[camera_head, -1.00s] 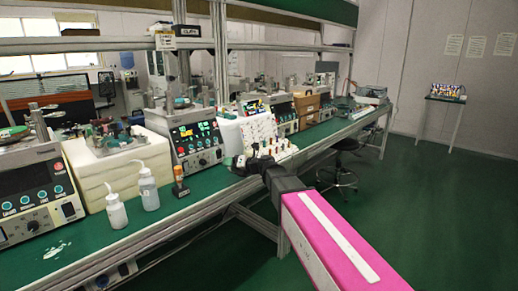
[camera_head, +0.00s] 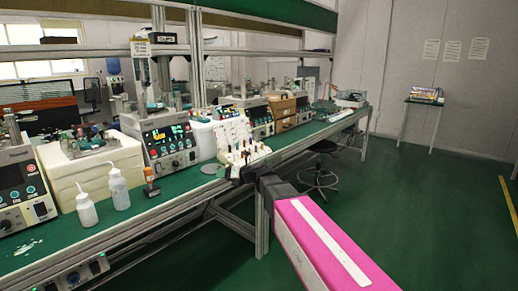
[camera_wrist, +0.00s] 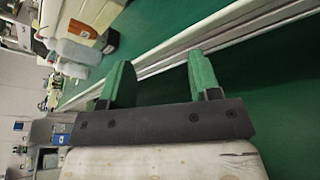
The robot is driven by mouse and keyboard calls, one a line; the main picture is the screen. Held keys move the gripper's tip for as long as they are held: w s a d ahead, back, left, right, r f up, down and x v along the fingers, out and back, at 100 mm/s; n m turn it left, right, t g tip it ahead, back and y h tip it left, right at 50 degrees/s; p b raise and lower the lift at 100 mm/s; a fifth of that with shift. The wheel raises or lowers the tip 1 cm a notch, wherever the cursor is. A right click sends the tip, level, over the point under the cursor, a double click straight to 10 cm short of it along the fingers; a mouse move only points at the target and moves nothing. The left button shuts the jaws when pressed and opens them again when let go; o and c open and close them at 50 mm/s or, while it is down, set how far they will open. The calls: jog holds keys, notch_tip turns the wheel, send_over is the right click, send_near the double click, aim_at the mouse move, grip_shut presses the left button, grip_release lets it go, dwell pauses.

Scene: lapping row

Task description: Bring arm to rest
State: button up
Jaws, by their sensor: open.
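My arm, with a pink and white link, reaches from the lower right toward the bench edge in the head view. My gripper (camera_head: 238,172) is at its far end, dark and small there, in front of a white rack of small parts (camera_head: 240,142). In the wrist view my gripper (camera_wrist: 160,82) shows two green fingers set wide apart. It is open with nothing between the fingers. The green-topped bench (camera_head: 130,228) runs along the left, and its pale edge rail (camera_wrist: 230,40) crosses behind the fingers in the wrist view.
Two white wash bottles (camera_head: 118,190) (camera_head: 87,208) stand on the bench, near a small amber bottle (camera_head: 151,180) and control boxes (camera_head: 168,140). A black stool (camera_head: 318,178) stands beside the bench. The green floor (camera_head: 430,210) on the right is clear. A small table (camera_head: 424,102) stands at the far wall.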

jog(key=s+d+f+n+g+h, duration=0.2)
jog(key=s+d+f+n+h, duration=0.2)
jog(key=s+d+f+n, duration=0.2)
jog(key=s+d+f+n+g+h, duration=0.2)
jog(key=s+d+f+n+h, duration=0.3)
jog(key=d+f+n, duration=0.5)
jog(key=s+d+f+n+g+h, duration=0.2)
jog(key=s+d+f+n+h, duration=0.2)
jog(key=s+d+f+n, duration=0.5)
jog(key=d+n, duration=0.5)
jog(key=d, duration=0.3)
jog(key=shift+d+h, duration=0.15)
jog(key=shift+h, duration=0.15)
